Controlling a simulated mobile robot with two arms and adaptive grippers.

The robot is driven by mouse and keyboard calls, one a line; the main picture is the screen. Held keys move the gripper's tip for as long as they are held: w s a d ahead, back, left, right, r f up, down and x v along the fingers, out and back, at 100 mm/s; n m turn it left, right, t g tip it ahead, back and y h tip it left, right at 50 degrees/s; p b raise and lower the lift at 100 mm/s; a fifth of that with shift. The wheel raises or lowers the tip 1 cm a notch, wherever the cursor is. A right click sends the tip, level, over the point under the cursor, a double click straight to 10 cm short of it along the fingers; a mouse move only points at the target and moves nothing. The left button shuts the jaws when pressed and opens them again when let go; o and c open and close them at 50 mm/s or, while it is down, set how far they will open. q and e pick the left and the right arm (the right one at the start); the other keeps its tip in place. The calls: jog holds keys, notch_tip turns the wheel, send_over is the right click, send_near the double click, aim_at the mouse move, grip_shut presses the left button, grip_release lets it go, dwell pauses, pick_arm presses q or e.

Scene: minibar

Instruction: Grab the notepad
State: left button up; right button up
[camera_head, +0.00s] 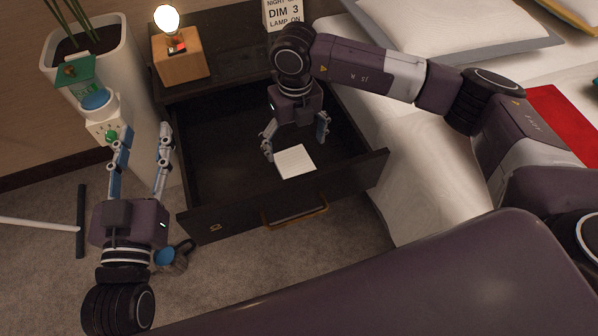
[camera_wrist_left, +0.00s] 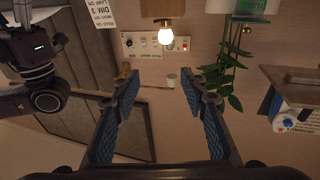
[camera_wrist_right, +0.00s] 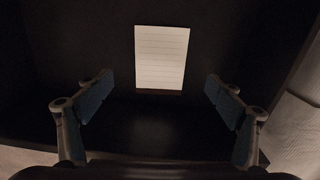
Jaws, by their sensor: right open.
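The notepad (camera_head: 296,161) is a small white lined pad lying inside the open dark drawer (camera_head: 345,166), near its front panel. In the right wrist view the notepad (camera_wrist_right: 161,58) shows ahead of and between the fingers, apart from them. My right gripper (camera_head: 295,146) reaches down into the drawer, open and empty, with its fingers just behind the notepad in the head view. It also shows in the right wrist view (camera_wrist_right: 160,100). My left gripper (camera_head: 143,130) is open and empty, left of the drawer; its spread fingers also show in the left wrist view (camera_wrist_left: 165,92).
A dark nightstand top (camera_head: 226,55) bears a wooden lamp (camera_head: 180,56) and a white sign (camera_head: 283,14). A white planter (camera_head: 140,90) stands left of the drawer. The bed (camera_head: 405,160) borders the drawer on the right.

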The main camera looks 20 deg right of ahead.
aim_at(296, 166)
notch_tip(296, 166, down, 3)
jog(key=shift+r+b, duration=0.15)
jog(key=shift+b, duration=0.15)
notch_tip(296, 166, down, 5)
jog(key=shift+s+r+b, duration=0.1)
jog(key=shift+b, duration=0.85)
pick_arm(q)
jog(key=s+r+t+h, duration=0.1)
jog(key=s+r+t, duration=0.2)
jog(key=r, duration=0.3)
jog(key=s+r+t+h, duration=0.1)
jog(key=s+r+t, duration=0.2)
jog(key=r, duration=0.3)
jog(key=shift+r+t, duration=0.35)
jog(key=shift+t, duration=0.25)
pick_arm(e)
jog(key=shift+c, duration=0.4)
jog(key=c, duration=1.2)
pick_arm(q)
jog(key=shift+w, duration=0.15)
pick_arm(e)
jog(key=shift+r, duration=0.15)
